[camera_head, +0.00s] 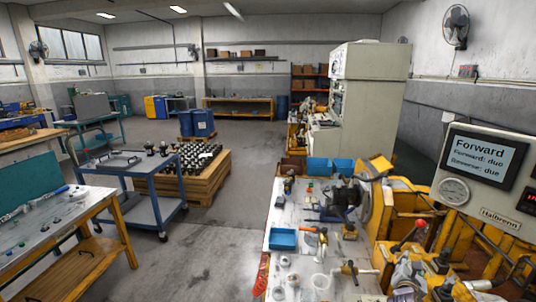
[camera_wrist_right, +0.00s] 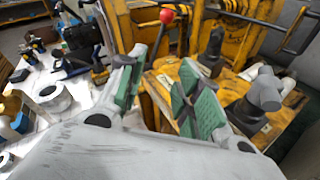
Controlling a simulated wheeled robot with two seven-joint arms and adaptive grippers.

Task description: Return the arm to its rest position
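My right gripper (camera_head: 410,277) is low at the right in the head view, by the yellow machine and the right edge of the cluttered workbench. It is small and partly hard to make out there. In the right wrist view the right gripper (camera_wrist_right: 160,98) has its two green-padded fingers spread apart, with nothing between them. The yellow machine (camera_wrist_right: 160,78) shows behind the fingers. My left gripper is not in view.
A red-knobbed lever (camera_wrist_right: 167,16) stands just beyond the fingers. A dark fitting with a grey top (camera_wrist_right: 264,92) is close on the right. The workbench (camera_head: 300,258) holds tools and a blue tray (camera_head: 283,239). A control panel (camera_head: 488,180) stands at right. Open floor (camera_head: 225,250) lies left.

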